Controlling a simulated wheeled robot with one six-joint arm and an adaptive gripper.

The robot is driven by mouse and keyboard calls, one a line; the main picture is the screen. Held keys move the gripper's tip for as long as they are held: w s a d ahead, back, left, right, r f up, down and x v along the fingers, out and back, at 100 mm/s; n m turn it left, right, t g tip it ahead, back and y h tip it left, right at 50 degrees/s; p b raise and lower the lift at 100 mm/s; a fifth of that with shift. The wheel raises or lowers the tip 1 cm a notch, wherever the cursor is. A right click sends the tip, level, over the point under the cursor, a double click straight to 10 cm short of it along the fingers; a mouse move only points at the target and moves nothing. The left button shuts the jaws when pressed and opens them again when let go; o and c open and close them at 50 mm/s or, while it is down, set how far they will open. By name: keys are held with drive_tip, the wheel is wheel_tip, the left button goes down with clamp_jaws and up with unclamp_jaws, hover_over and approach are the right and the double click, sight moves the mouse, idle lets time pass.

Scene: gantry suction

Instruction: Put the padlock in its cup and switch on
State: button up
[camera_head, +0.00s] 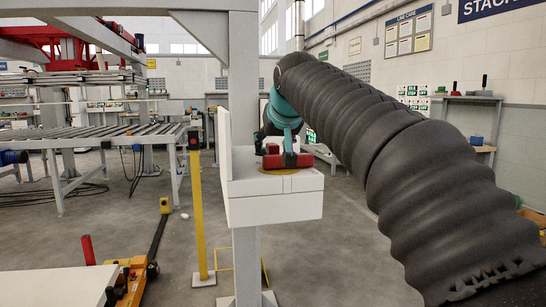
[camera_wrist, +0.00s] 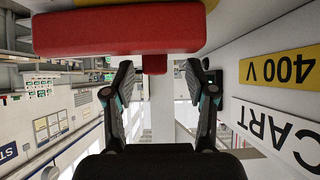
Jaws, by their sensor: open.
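A red bar-shaped handle (camera_head: 287,160) sits over a yellow round plate (camera_head: 277,172) on the white box (camera_head: 275,205). In the wrist view the red bar (camera_wrist: 120,31) crosses the top, with a small red block (camera_wrist: 154,65) below it. I cannot tell whether this block is the padlock or part of the handle. My gripper (camera_wrist: 159,72) is open, its two dark fingers on either side of the small red block with gaps showing. In the head view my arm hides part of the gripper. No cup can be made out.
The white box stands on a grey column with a yellow post (camera_head: 197,210) to its left. In the wrist view a yellow 400 V label (camera_wrist: 278,68) and a CART label (camera_wrist: 280,133) are on the right.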

drive_tip(key=x, duration=0.4)
drive_tip(key=shift+d+f, duration=0.2)
drive_tip(key=shift+d, duration=0.05)
clamp_jaws()
drive_tip(key=shift+r, duration=0.1)
